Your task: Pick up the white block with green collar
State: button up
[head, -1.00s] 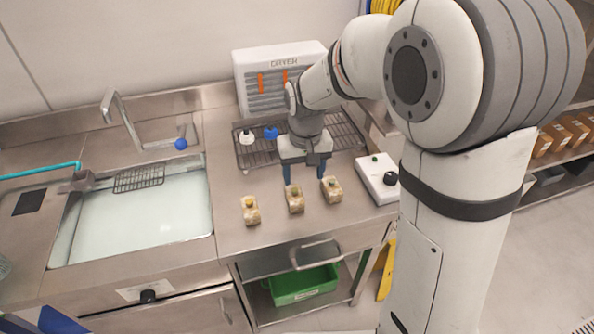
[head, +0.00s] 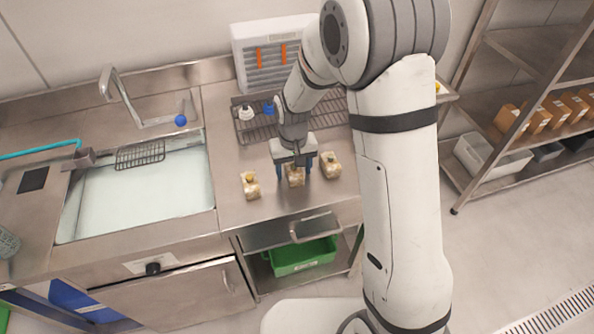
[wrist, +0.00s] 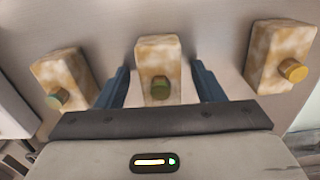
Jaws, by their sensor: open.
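Three mottled white-and-tan blocks stand in a row on the steel counter. The middle block (head: 295,181) has an olive-green collar, which shows in the wrist view (wrist: 160,86). The block at the left of the wrist view (wrist: 68,77) has a greener collar; it is the right block in the head view (head: 331,168). The third block (head: 250,187) has a yellow collar, at the right in the wrist view (wrist: 278,58). My gripper (head: 295,172) is open, its blue fingers on either side of the middle block, with gaps visible in the wrist view.
A sink basin (head: 135,195) lies left of the blocks. The drawer handle (head: 313,228) is below the counter's front edge.

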jog(key=c, duration=1.1)
